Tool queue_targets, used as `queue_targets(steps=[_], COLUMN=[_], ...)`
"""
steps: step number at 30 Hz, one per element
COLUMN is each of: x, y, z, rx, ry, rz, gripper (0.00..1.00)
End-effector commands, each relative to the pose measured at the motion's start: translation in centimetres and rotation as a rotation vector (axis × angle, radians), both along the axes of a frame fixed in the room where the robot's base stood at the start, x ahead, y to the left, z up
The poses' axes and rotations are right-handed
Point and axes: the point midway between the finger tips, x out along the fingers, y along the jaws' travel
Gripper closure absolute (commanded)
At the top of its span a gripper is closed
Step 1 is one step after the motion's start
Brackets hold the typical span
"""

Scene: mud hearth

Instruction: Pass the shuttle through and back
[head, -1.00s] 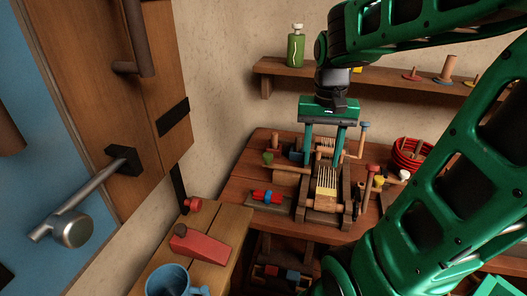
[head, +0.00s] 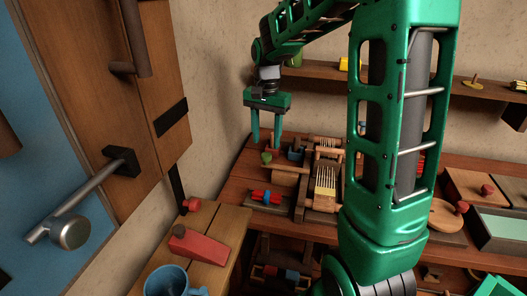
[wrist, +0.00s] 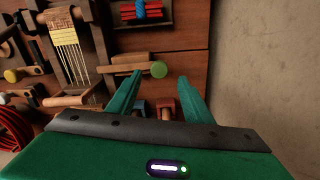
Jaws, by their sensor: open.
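The small loom (head: 324,183) stands on the wooden table, with pale warp threads stretched on it; the threads also show in the wrist view (wrist: 66,42). What looks like the shuttle, a red piece with a blue band (head: 265,197), lies in a dark tray left of the loom. It shows at the top of the wrist view (wrist: 140,10). My gripper (head: 266,143) is open and empty, pointing down above the table's back left.
A low wooden stand (head: 222,222) with a red wedge-shaped block (head: 199,244) and a blue mug (head: 172,281) is at the front left. A wall shelf (head: 322,71) runs behind. My arm hides part of the table right of the loom. The wall is close on the left.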

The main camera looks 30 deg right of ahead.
Motion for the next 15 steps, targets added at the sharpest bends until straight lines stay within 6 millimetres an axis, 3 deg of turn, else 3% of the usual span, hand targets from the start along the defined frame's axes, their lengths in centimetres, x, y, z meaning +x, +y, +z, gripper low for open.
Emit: queue_targets(steps=[6, 15], x=[0.0, 0.0], y=[0.0, 0.0], z=[-3.4, -5.2], rx=[0.001, 0.0], ry=[0.003, 0.0], rz=[0.001, 0.001], gripper=[0.54, 0.54])
